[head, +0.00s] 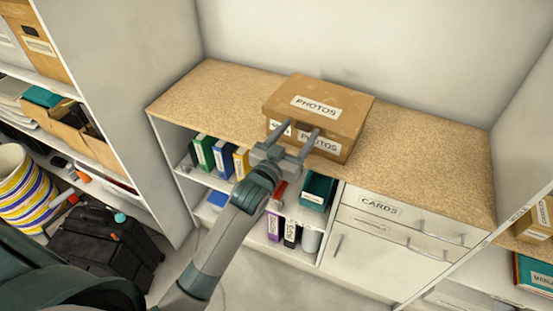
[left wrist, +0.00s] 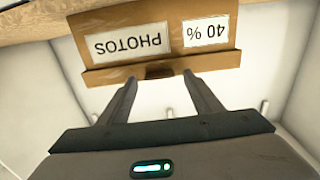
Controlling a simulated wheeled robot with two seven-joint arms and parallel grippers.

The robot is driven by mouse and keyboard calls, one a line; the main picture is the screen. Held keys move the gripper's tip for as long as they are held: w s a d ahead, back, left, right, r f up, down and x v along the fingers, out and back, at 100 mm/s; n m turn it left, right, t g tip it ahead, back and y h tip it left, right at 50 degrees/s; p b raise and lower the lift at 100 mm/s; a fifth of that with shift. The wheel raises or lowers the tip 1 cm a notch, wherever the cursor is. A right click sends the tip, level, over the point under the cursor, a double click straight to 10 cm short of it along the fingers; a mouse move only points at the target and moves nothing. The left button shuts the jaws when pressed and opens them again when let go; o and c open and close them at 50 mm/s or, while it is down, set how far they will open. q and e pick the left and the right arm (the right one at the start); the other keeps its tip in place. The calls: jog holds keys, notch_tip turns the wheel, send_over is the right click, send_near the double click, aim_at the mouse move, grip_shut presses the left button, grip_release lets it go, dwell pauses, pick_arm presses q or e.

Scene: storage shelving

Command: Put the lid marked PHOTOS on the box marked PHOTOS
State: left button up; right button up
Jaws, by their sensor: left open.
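The brown lid marked PHOTOS (head: 335,92) lies on top of the brown box marked PHOTOS (head: 333,154), on the speckled counter. It covers the box and looks about level; I cannot tell how tightly it sits. My left gripper (head: 301,129) is open and empty, with its fingers pointing at the front of the box near the lid's edge. In the left wrist view, which is upside down, the box front (left wrist: 178,36) carries a PHOTOS label and a "40 %" label. The lid's rim (left wrist: 208,64) shows just beyond my fingertips (left wrist: 160,77). My right gripper is not seen.
The counter (head: 215,95) is clear left and right of the box. Below it are shelves with binders (head: 222,157), a teal bin (head: 318,190) and a drawer marked CARDS (head: 380,209). A tall shelf unit stands at left, with a dark bag (head: 105,245) and striped basket (head: 25,190).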

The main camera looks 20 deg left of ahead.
pick_arm(q)
jog(key=s+a+b, duration=0.2)
jog(key=s+b, duration=0.2)
jog(key=s, duration=1.2)
jog(key=shift+s, duration=0.3)
